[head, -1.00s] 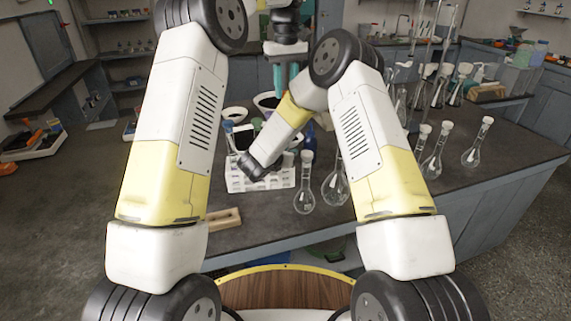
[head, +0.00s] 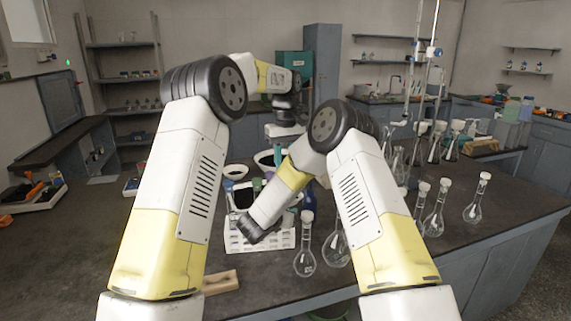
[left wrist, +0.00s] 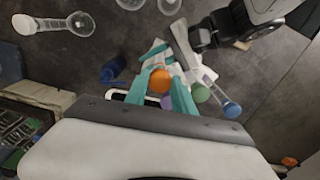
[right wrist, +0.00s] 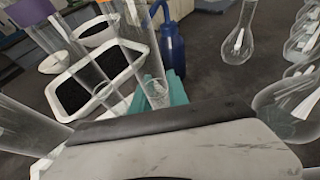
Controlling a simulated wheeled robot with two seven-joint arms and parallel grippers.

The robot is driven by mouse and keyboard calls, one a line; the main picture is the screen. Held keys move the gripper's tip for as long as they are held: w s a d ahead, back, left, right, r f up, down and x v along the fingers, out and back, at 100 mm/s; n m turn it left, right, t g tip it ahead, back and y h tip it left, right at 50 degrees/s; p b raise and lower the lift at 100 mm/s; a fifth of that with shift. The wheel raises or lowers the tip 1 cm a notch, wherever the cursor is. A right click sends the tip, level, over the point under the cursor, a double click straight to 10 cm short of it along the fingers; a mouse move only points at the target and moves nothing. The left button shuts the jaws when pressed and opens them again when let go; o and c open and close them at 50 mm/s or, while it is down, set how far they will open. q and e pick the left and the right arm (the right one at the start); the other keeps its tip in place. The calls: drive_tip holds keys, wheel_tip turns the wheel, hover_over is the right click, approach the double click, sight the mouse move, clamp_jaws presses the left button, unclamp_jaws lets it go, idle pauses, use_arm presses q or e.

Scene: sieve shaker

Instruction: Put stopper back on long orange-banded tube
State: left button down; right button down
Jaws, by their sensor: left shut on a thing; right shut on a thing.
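In the left wrist view the orange stopper (left wrist: 160,82) sits between the teal fingers of my left gripper (left wrist: 160,75), which is shut on it. In the right wrist view a clear glass tube (right wrist: 157,93) stands at the teal fingers of my right gripper (right wrist: 169,86), which is shut on it. No orange band can be made out on this tube. In the head view my right forearm reaches down to the white rack (head: 262,239), hiding part of it. My left gripper is farther back, above the bowls. The stopper is apart from the tube, as far as I can tell.
A blue bottle (right wrist: 172,45) and a black-filled tray (right wrist: 75,95) are near. Glass flasks (head: 305,258) stand right of the rack. A wooden block (head: 220,282) lies in front.

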idle(0.4)
use_arm(q)
drive_tip(key=shift+f, duration=0.9)
drive_tip(key=shift+f, duration=0.55)
